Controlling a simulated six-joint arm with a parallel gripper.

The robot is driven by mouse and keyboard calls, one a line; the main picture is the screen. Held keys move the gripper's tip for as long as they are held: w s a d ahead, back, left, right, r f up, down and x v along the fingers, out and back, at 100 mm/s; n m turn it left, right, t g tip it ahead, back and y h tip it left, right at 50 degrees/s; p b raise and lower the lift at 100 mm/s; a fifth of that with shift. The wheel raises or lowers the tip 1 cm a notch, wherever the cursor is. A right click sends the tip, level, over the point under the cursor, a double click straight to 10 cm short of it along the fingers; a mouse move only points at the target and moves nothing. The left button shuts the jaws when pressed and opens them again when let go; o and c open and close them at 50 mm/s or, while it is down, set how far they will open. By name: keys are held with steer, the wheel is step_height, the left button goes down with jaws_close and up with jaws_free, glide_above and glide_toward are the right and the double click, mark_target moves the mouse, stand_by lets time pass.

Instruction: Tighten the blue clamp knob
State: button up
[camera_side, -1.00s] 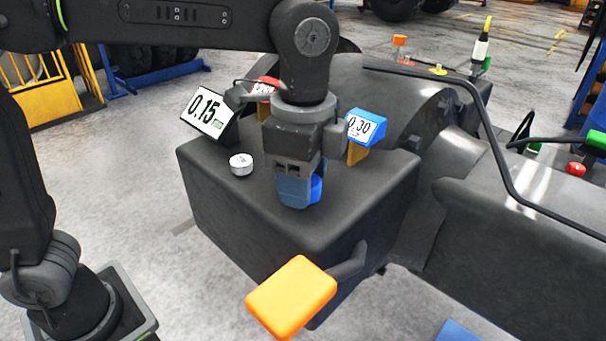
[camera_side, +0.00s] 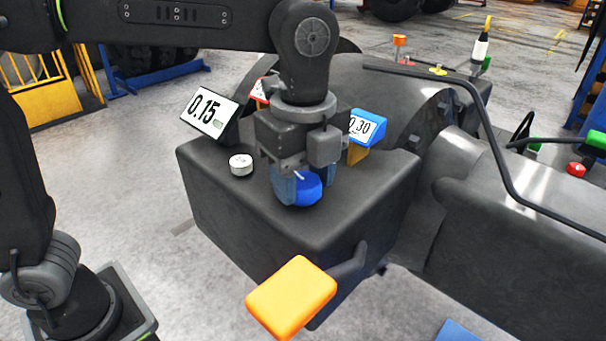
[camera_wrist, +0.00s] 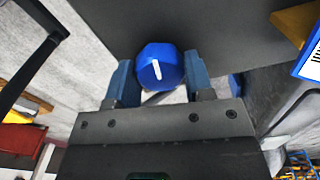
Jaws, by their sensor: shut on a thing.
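The blue clamp knob (camera_side: 304,189) sits on top of the dark grey casting (camera_side: 225,205). In the wrist view the knob (camera_wrist: 160,66) shows a white pointer line, tilted slightly from upright in the picture. My gripper (camera_side: 298,188) points down over it, with one blue finger on each side of the knob. The wrist view shows my gripper (camera_wrist: 158,80) shut on the knob, a finger against its left and right sides. Part of the knob is hidden behind a finger in the side view.
An orange pad (camera_side: 291,297) juts out in front.

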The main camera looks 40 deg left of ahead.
mark_target(303, 180)
steer(key=shift+r, duration=0.1)
steer(key=o, duration=0.9)
step_height(303, 180, up, 14)
steer(key=shift+f, duration=0.15)
stand_by(0.6)
steer(key=s+a+f+n+t, duration=0.2)
steer(key=s+a+f+n, duration=0.1)
steer(key=a+f+n, duration=0.3)
steer(key=s+a+f+n+t, duration=0.1)
steer(key=s+a+f+n, duration=0.2)
steer(key=a+f+n, duration=0.3)
steer(key=s+a+f+n+t, duration=0.2)
steer(key=s+a+f+n, duration=0.2)
steer(key=a+f+n, duration=0.2)
steer(key=shift+f+n+t, duration=0.25)
steer(key=shift+n+t, duration=0.05)
steer(key=shift+n, duration=0.8)
